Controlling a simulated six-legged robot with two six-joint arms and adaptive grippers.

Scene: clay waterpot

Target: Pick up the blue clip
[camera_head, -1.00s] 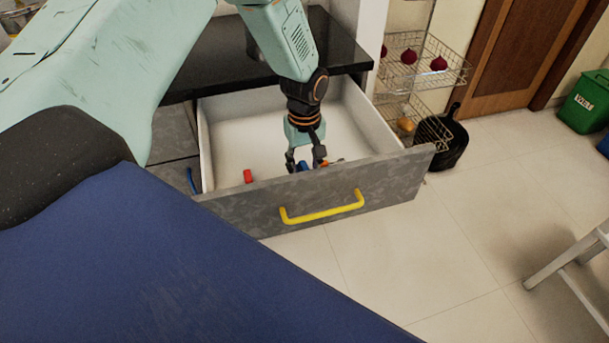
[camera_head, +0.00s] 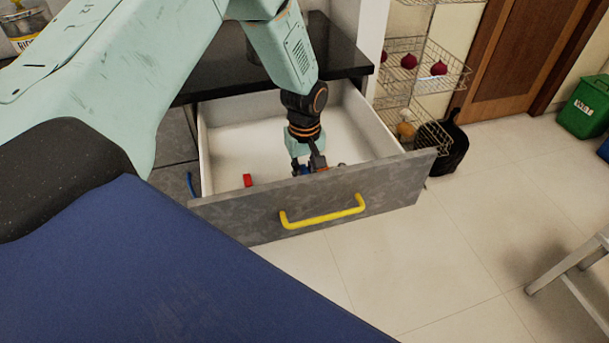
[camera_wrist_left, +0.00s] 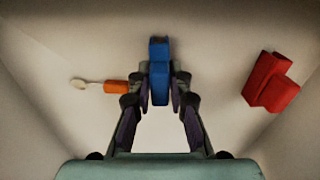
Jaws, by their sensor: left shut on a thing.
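The blue clip (camera_wrist_left: 159,66) is between the fingertips of my left gripper (camera_wrist_left: 158,92) in the left wrist view. The fingers are shut on it, low inside the open drawer. In the head view my left gripper (camera_head: 308,166) reaches down behind the drawer front, and the blue clip (camera_head: 304,170) shows only as a small bit of blue beside the fingers. I cannot tell whether the clip still touches the drawer floor. My right gripper is not in view.
The drawer (camera_head: 232,140) is pulled out, with a grey front and yellow handle (camera_head: 322,214). A red clip (camera_wrist_left: 268,82) lies to the right of the gripper in the wrist view, and an orange-handled tool (camera_wrist_left: 115,87) lies close on the left. A wire rack (camera_head: 425,70) stands beyond the drawer.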

